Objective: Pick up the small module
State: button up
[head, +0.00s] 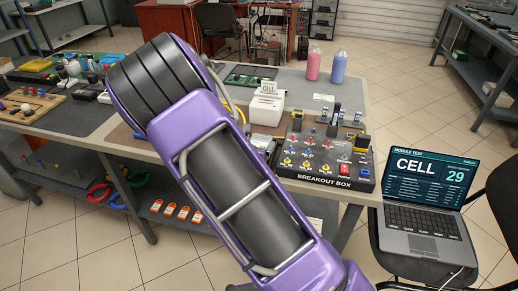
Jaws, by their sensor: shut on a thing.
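My purple arm fills the middle of the head view and hides part of the workbench (352,196). My gripper does not show; it seems to be behind the arm. I cannot single out the small module in this view. A black breakout box (325,183) with coloured connectors sits at the bench's front right. A white device (265,108) with a "CELL" card stands behind it, just right of my arm. A small grey part (262,143) shows between my arm and the breakout box; I cannot tell what it is.
A pink bottle (313,65) and a blue bottle (337,67) stand at the back of the bench. A laptop (422,204) reading "CELL 29" sits on a chair to the right. Tools and parts crowd the left bench. Orange items (170,208) lie on the lower shelf.

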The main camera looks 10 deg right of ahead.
grip_shut()
jog(key=shift+r, duration=0.1)
